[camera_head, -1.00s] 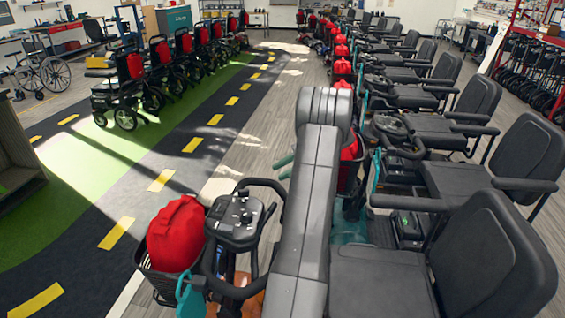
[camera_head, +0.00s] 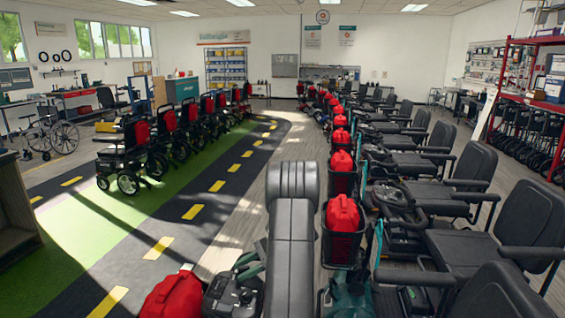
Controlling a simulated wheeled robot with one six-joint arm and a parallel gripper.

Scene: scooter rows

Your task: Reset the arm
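My arm (camera_head: 291,235) shows as grey links rising from the bottom edge near the middle of the head view, ending at a rounded joint. My gripper is not in view. The arm covers part of the nearest scooter, whose control console (camera_head: 233,292) shows just left of it. A red bag (camera_head: 174,297) sits at the bottom edge beside that console. I cannot tell whether the arm touches anything.
A row of scooters with black seats (camera_head: 520,225) and red bags (camera_head: 342,214) runs along the right. Wheelchairs (camera_head: 125,157) stand in a row on the left. A dark lane with yellow dashes (camera_head: 193,212) between them is clear. A red shelf rack (camera_head: 530,80) stands far right.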

